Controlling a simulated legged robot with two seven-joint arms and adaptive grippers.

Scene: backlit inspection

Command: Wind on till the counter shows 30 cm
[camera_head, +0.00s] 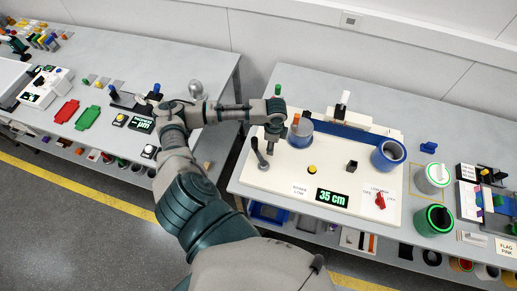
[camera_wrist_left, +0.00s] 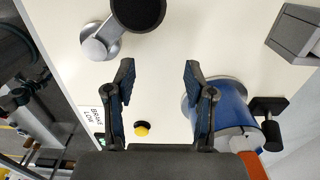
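The counter (camera_head: 332,198) on the white winder board (camera_head: 290,180) reads 35 cm in green digits. A grey crank (camera_head: 262,161) stands at the board's left; its grey hub (camera_wrist_left: 98,47) and dark knob (camera_wrist_left: 137,12) show in the left wrist view. A blue spool (camera_head: 300,138) sits behind it, also seen in the left wrist view (camera_wrist_left: 232,103). A second blue spool (camera_head: 387,156) is on the right. My left gripper (camera_head: 272,134) is above the board near the crank. In the left wrist view its fingers (camera_wrist_left: 157,85) are apart and empty. My right gripper is out of view.
A yellow button (camera_head: 312,169), black block (camera_head: 351,166) and red switch (camera_head: 380,201) are on the board. A left table (camera_head: 95,130) holds red and green plates, beyond a gap.

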